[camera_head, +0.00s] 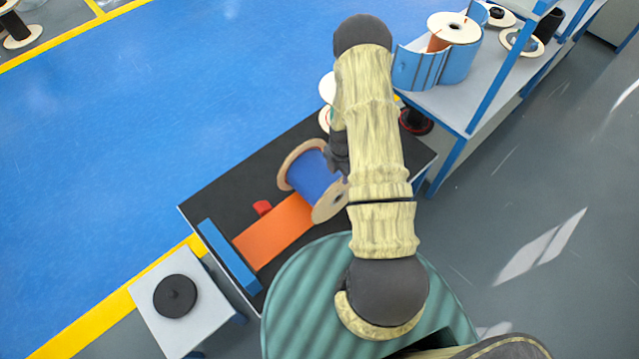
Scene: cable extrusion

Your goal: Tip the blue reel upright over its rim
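The blue reel (316,176) lies on its side on the black-topped table (215,205). It has a blue winding between two round wooden flanges. One flange faces the upper left and the other the lower right, with a centre hole showing. My gripper (340,160) is a dark shape at the reel's upper right side, partly hidden behind my sleeved arm. Its fingers are not clear, and I cannot tell whether they touch the reel.
A grey stand (205,310) holds a black disc (175,296). A blue-framed shelf (470,100) with reels stands at the upper right.

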